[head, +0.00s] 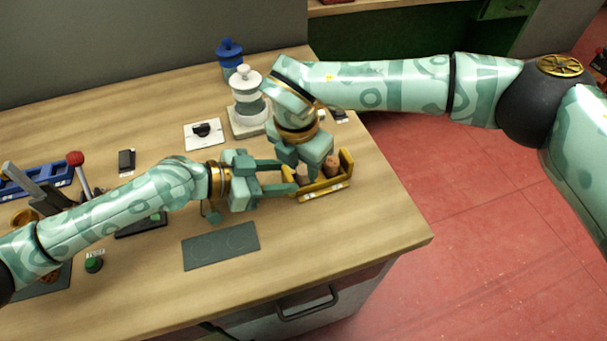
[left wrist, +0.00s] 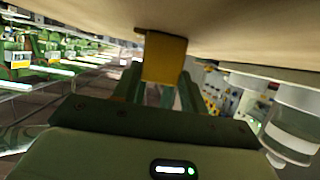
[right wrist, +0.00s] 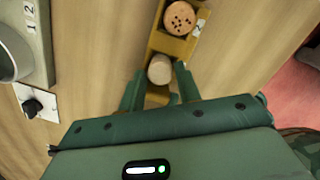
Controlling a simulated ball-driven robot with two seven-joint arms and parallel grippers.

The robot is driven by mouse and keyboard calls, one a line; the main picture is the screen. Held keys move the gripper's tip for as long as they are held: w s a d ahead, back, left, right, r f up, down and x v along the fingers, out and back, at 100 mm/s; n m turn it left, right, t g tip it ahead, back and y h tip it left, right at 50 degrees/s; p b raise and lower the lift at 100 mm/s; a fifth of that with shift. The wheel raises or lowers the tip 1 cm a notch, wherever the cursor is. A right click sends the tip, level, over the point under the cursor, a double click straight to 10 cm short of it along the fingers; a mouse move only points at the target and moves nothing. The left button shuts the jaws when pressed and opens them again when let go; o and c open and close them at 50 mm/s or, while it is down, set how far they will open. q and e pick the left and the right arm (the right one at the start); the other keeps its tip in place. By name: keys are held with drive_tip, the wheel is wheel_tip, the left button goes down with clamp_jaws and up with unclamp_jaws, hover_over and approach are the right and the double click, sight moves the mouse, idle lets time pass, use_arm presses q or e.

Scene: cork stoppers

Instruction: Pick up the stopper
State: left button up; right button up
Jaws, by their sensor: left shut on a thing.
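A yellow tray (head: 345,172) stands near the table's right edge and holds brown cork stoppers. My left gripper (head: 292,178) is shut on the left end of this tray; the tray's yellow end (left wrist: 163,57) shows between its fingers in the left wrist view. My right gripper (right wrist: 160,72) points down over the tray, with its fingers apart on either side of a pale stopper (right wrist: 160,69). I see no clear contact with that stopper. A second stopper (right wrist: 179,18) with dark pits sits farther along the tray. In the head view, the right gripper partly hides the stoppers.
A white-topped jar (head: 246,80) and a blue-topped one (head: 229,50) stand behind. A black knob on a white plate (head: 203,134) lies left of them. A dark mat (head: 221,246) lies in front. The front right of the table is clear up to its edge.

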sight(303, 170)
drive_tip(key=shift+f, duration=0.5)
drive_tip(key=c, duration=0.6)
wheel_tip(303, 170, up, 10)
use_arm(q)
drive_tip(key=o, duration=1.2)
